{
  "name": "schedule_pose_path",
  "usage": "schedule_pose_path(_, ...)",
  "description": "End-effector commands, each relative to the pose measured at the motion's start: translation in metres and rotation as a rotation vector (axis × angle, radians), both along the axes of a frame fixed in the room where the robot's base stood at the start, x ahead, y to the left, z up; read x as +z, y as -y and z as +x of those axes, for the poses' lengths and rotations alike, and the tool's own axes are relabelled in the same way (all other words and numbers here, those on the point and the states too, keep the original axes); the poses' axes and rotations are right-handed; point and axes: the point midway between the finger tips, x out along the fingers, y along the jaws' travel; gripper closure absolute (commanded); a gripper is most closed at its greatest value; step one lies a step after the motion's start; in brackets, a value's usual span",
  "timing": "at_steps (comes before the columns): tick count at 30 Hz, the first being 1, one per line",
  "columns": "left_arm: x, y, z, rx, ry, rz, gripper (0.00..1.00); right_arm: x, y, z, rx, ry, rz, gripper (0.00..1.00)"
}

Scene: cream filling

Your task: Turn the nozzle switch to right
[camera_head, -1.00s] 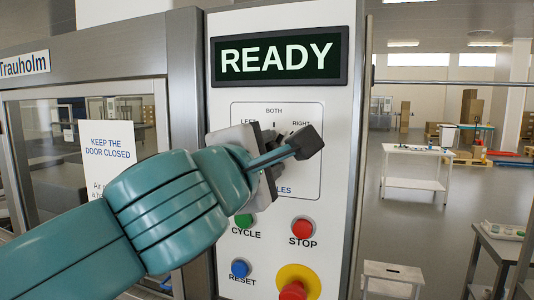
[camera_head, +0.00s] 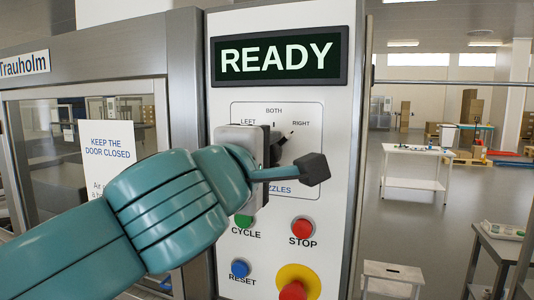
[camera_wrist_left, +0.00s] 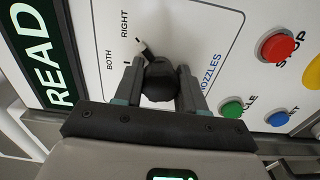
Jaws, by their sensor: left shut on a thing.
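The nozzle switch is a black knob (camera_wrist_left: 160,84) on the white panel, among the labels LEFT, BOTH and RIGHT. Its pointer with a pale tip is turned toward the RIGHT label in the wrist view. In the head view the knob (camera_head: 279,146) is partly covered by my left gripper (camera_head: 272,152). In the left wrist view my left gripper (camera_wrist_left: 160,70) has one finger on each side of the knob and is shut on it. My right gripper is not in view.
A READY display (camera_head: 279,56) sits above the switch. Below are a green CYCLE button (camera_head: 243,221), a red STOP button (camera_head: 302,229), a blue RESET button (camera_head: 240,268) and a red button on yellow (camera_head: 292,289). A glazed door stands left; open floor with tables lies right.

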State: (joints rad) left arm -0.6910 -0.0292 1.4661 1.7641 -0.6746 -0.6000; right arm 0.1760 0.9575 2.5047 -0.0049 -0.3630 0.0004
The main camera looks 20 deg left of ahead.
Motion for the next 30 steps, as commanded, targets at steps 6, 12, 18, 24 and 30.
schedule_pose_path(6, 0.004, -0.002, 0.000, 0.004, 0.008, 0.000, 0.35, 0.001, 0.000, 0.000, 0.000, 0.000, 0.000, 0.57)
schedule_pose_path(12, 0.002, -0.001, -0.001, 0.002, 0.005, 0.000, 0.35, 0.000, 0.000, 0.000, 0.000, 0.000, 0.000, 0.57)
schedule_pose_path(18, 0.001, -0.001, -0.018, -0.002, 0.007, -0.002, 0.35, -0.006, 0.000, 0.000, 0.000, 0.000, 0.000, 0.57)
schedule_pose_path(24, 0.000, -0.003, -0.069, -0.006, 0.009, -0.004, 0.35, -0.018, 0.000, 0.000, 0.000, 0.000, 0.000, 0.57)
schedule_pose_path(30, 0.000, -0.005, -0.120, -0.006, 0.009, -0.003, 0.35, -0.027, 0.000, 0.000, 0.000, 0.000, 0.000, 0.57)
